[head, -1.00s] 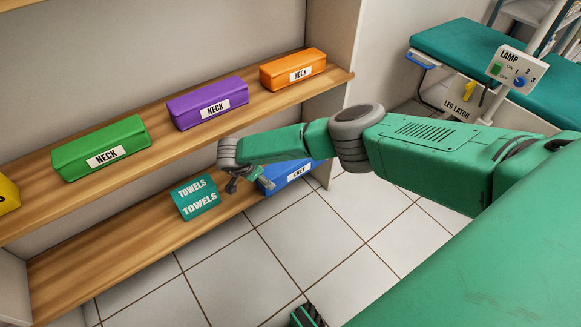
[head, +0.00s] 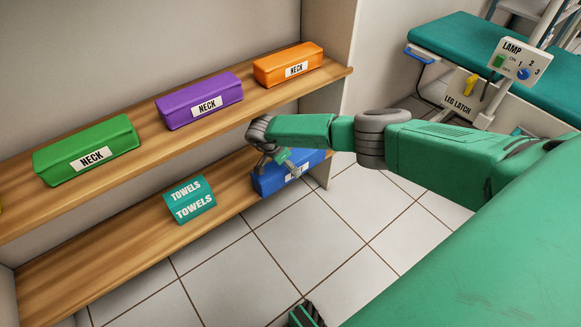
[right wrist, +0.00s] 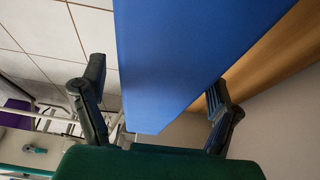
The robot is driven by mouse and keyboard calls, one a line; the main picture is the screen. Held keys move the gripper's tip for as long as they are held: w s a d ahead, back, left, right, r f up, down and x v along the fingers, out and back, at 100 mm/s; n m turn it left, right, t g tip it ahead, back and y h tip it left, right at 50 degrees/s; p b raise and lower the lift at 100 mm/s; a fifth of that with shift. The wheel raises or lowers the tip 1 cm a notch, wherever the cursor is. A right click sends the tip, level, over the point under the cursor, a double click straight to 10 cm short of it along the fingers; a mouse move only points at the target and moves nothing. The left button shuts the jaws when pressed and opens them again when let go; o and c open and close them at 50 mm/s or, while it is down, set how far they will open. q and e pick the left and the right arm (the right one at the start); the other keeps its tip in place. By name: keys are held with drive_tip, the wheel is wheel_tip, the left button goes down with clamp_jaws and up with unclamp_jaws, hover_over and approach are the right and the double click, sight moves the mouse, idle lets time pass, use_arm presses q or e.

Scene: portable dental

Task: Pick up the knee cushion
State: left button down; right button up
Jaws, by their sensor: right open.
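The blue cushion (head: 272,181) lies at the right end of the lower shelf. Its white label is partly covered by my right gripper (head: 281,167), so I cannot read it fully now. In the right wrist view, the blue cushion (right wrist: 190,55) fills the middle, between the two spread dark fingers of my right gripper (right wrist: 157,78). The gripper is open around the cushion, one finger on each side; I cannot tell whether either finger touches it.
A teal towels pack (head: 190,199) lies left of the blue cushion on the lower shelf (head: 110,252). The tiled floor in front is clear.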

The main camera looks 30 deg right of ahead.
drive_tip(key=d, duration=0.2)
drive_tip(key=shift+w+d+f+b, duration=0.1)
drive_tip(key=shift+d+f+b, duration=0.15)
drive_tip(key=shift+d+b, duration=0.15)
drive_tip(key=shift+f+b, duration=0.3)
drive_tip(key=shift+f, duration=0.15)
drive_tip(key=shift+r, duration=0.15)
drive_tip(key=c, duration=1.4)
